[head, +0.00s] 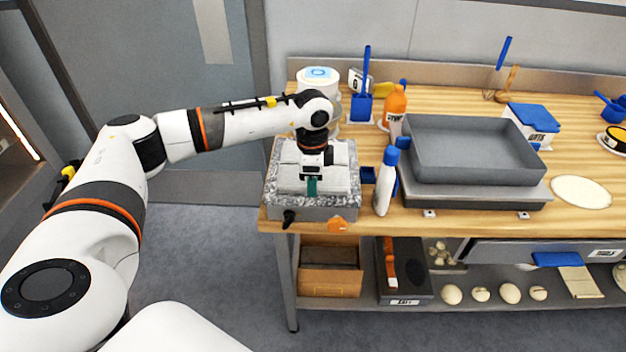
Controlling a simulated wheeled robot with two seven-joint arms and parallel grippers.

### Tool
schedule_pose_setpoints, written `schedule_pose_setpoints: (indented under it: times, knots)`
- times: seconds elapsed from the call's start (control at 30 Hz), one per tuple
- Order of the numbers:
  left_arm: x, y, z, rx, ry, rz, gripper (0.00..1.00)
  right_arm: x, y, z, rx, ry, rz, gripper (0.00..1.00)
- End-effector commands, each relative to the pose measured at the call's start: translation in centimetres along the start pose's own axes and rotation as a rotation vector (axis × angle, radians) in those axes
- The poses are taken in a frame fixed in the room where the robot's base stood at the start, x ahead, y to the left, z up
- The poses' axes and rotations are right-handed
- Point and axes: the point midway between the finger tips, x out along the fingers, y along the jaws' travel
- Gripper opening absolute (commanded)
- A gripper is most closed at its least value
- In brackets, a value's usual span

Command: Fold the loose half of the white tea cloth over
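The white tea cloth (291,178) lies at the left end of the wooden table, on top of a speckled grey block (330,212). My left gripper (312,188) reaches down over the middle of the cloth from behind. A dark green piece shows at its fingertips. I cannot tell whether the fingers are open or shut, or whether they touch the cloth. My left wrist and gripper hide the middle and part of the back of the cloth. Which half is loose cannot be made out. My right gripper is not in view.
A white bottle with a blue cap (384,183) stands right of the block, close to a large grey tray (475,152). A blue container (361,106) and an orange bottle (395,103) stand behind. Dough (581,192) lies at right. A shelf (452,303) runs below.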

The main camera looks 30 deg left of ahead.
Motion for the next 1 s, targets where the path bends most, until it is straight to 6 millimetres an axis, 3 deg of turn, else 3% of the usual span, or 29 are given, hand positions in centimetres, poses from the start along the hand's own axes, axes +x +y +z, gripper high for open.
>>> schedule_pose_setpoints:
  times: [0.03, 0.13, 0.6, 1.0]
  knots:
    - [0.4, -0.3, 0.0, 0.003, 0.006, -0.011, 0.15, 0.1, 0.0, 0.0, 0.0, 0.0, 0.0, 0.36]
    - [0.5, -0.4, 0.0, 0.004, 0.007, -0.013, 0.0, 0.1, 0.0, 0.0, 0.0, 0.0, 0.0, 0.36]
    - [-0.8, 0.0, 0.0, 0.003, 0.009, -0.136, 0.0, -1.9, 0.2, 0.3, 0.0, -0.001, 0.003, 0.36]
    - [-1.0, 0.2, 0.0, 0.002, 0.005, -0.152, 0.0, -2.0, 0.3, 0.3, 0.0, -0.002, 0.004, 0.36]
